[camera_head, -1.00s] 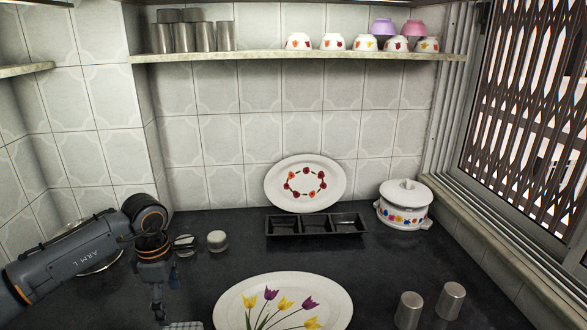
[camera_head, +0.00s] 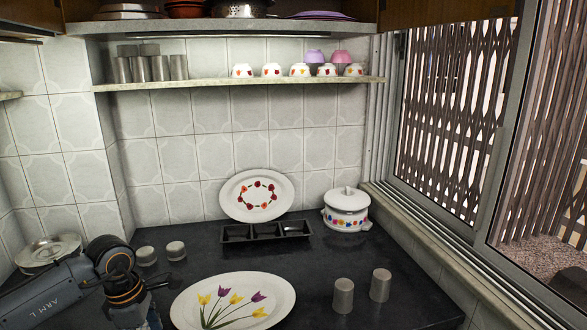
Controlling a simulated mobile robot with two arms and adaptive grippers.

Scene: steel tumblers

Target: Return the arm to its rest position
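My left arm comes in from the lower left, and its gripper (camera_head: 150,316) points down at the bottom edge, left of the tulip platter. Its fingers are mostly cut off or dark, so I cannot tell whether they are open or shut. My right gripper is not in view. Two steel tumblers stand apart on the dark counter at the front right, one nearer (camera_head: 343,297) and one further right (camera_head: 380,284). More steel tumblers (camera_head: 150,68) stand grouped at the left of the wall shelf.
A tulip platter (camera_head: 275,290) lies on the counter beside my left gripper. Two short round containers (camera_head: 176,250) stand behind my wrist. A black divided tray (camera_head: 266,232), an upright oval plate (camera_head: 228,192) and a lidded pot (camera_head: 347,212) stand at the back.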

